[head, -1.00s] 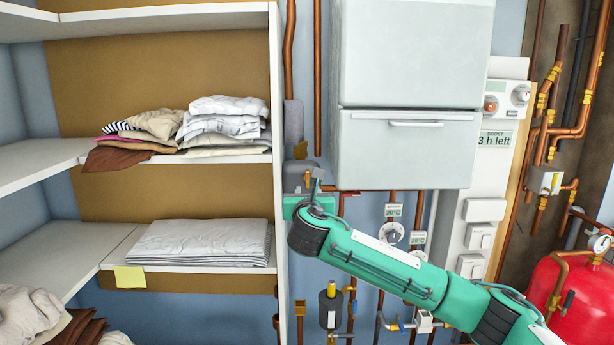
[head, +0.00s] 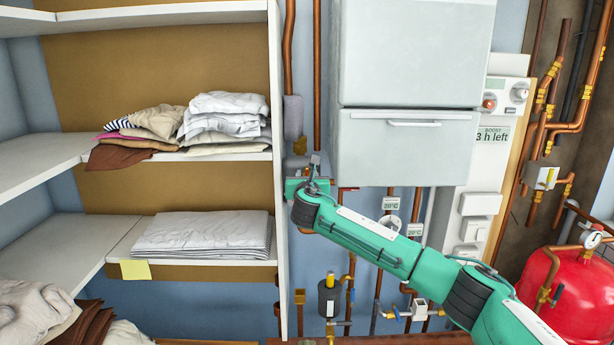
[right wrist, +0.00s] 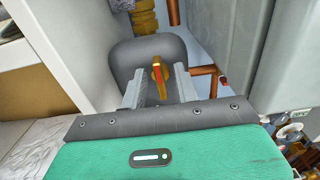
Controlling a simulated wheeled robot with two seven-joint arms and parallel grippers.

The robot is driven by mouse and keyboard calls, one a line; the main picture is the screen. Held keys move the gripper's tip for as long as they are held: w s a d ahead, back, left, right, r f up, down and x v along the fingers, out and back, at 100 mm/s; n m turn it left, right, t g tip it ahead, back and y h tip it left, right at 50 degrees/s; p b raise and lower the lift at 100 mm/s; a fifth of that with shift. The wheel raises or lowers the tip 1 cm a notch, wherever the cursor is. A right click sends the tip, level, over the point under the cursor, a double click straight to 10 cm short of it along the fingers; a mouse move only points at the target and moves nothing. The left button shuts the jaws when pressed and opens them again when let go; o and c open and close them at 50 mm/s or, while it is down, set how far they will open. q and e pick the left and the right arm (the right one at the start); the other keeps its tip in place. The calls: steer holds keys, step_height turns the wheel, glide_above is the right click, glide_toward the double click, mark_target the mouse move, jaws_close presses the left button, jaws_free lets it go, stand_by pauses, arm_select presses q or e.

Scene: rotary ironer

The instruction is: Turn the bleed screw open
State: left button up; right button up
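In the right wrist view, a small brass-coloured screw (right wrist: 158,76) with a red stripe stands out from the front of a rounded dark grey body (right wrist: 126,58). I take it for the bleed screw. My right gripper (right wrist: 159,96) is open, with one finger on each side of the screw and gaps visible to both. I cannot tell how deep the screw sits between the fingers. In the head view my right gripper (head: 314,165) is beside the shelf's right upright, largely hiding the grey body. The screw cannot be made out there. My left gripper is not in view.
A white shelf upright (head: 280,200) stands close on the left, with folded laundry (head: 222,117) on the shelves. A large pale grey cabinet (head: 410,145) is close on the right. A red tank (head: 565,295) stands at lower right.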

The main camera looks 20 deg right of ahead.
jaws_close()
steer(key=shift+f, duration=0.1)
steer(key=m+b, duration=0.4)
steer(key=m, duration=0.2)
steer(key=m+b, duration=0.4)
steer(key=m, duration=0.2)
steer(key=m+b, duration=0.4)
steer(key=m, duration=0.1)
steer(key=shift+d+f+m, duration=0.25)
steer(key=shift+f+m, duration=0.05)
steer(key=shift+m, duration=0.1)
stand_by(0.5)
